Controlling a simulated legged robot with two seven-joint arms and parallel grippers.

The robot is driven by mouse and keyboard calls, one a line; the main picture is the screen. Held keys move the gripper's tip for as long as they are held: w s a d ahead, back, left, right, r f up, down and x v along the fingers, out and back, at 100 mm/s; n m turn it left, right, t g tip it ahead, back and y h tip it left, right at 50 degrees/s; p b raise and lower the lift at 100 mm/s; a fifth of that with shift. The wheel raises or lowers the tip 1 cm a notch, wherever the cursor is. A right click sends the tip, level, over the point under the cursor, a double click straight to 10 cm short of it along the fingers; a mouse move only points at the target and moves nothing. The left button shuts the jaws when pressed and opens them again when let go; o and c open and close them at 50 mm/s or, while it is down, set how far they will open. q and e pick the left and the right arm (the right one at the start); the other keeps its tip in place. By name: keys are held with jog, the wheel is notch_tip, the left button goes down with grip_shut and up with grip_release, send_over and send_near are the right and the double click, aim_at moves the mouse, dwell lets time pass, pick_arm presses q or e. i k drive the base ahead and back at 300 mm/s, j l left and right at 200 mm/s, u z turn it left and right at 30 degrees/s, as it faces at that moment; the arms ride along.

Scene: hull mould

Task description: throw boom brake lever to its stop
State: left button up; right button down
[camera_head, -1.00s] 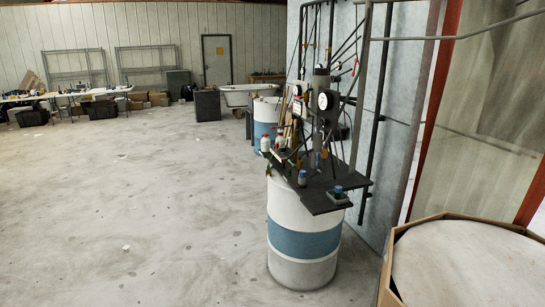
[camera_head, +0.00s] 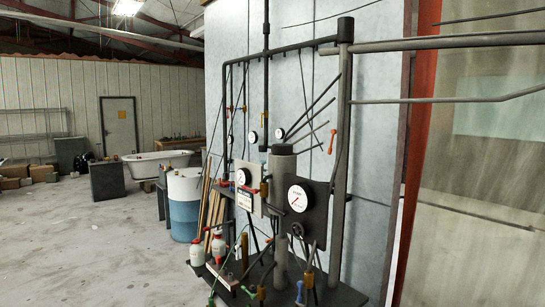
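A rig of dark pipes, gauges and levers stands on a dark board (camera_head: 340,295) in front of a pale blue-grey panel wall (camera_head: 380,130). A small orange-red handle (camera_head: 331,141) hangs near the rig's right upright post. Several thin dark rods (camera_head: 310,105) slant out from the upper middle. A blue handle (camera_head: 300,293) and an orange fitting (camera_head: 261,292) are low at the front. I cannot tell which of these is the boom brake lever. Neither of my grippers is in view.
Two round gauges (camera_head: 298,198) sit on plates mid-rig. White bottles (camera_head: 218,247) stand at the board's left end. A blue and white drum (camera_head: 185,205) and a bathtub (camera_head: 156,164) are behind. The floor (camera_head: 100,250) at left is clear. Horizontal pipes (camera_head: 450,42) jut out at upper right.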

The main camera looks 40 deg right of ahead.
aim_at(334, 131)
jog(key=i+z, duration=0.35)
jog(key=i+j+z, duration=0.15)
jog(key=i+z, duration=0.2)
jog(key=i+j+z, duration=0.45)
jog(key=i+z, duration=0.35)
jog(key=i+j+z, duration=0.15)
jog(key=z, duration=0.3)
jog(key=i+j+z, duration=0.45)
jog(key=k+l, duration=0.05)
jog(key=l, duration=0.05)
